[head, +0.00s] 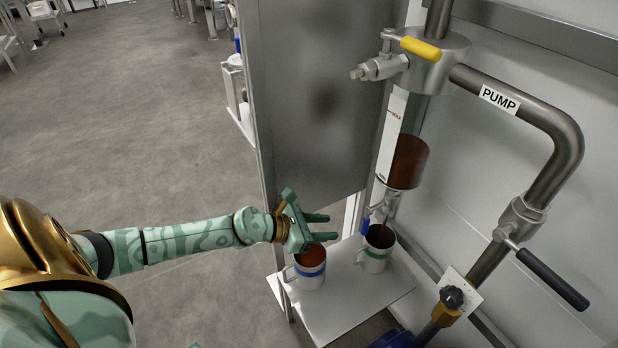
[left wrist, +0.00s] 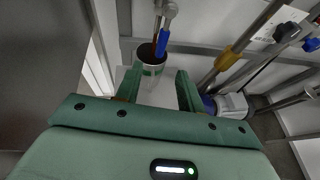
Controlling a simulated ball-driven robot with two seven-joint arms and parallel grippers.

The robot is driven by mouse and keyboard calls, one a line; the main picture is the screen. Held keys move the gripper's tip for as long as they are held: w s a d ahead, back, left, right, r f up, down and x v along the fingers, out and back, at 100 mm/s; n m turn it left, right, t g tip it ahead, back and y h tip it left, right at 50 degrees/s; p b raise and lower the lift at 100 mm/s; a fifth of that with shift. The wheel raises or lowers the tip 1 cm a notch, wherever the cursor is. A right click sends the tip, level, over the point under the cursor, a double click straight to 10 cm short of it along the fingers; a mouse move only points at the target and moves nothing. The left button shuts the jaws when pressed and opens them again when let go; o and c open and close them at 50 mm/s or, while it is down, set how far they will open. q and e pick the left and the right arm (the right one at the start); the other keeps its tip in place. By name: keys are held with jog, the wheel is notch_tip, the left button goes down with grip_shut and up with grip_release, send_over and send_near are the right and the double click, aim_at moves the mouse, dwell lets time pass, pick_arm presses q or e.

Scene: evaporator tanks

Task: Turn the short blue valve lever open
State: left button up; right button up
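The short blue valve lever (head: 366,221) sits on a small metal valve (head: 386,203) below the sight glass. It points roughly downward, beside the spout. The lever also shows in the left wrist view (left wrist: 163,42), ahead of my fingers. My left gripper (head: 328,227) is open and empty, left of the lever and apart from it, above the blue-banded mug. Its two fingers (left wrist: 157,82) are spread in the left wrist view. The green-banded mug (head: 377,264) stands under the spout with dark liquid in it. My right gripper is not in view.
A blue-banded mug (head: 309,275) of brown liquid stands on the small white shelf (head: 345,306). A steel panel (head: 315,110) rises behind my left gripper. The sight glass (head: 407,162) holds brown liquid. A yellow lever (head: 420,47) and a black lever (head: 552,279) are on other pipework.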

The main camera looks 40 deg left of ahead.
pick_arm(q)
jog(key=v, duration=0.3)
jog(key=shift+s+a+r, duration=0.1)
jog(key=shift+s+a, duration=0.1)
jog(key=shift+s, duration=0.1)
dwell(0.3)
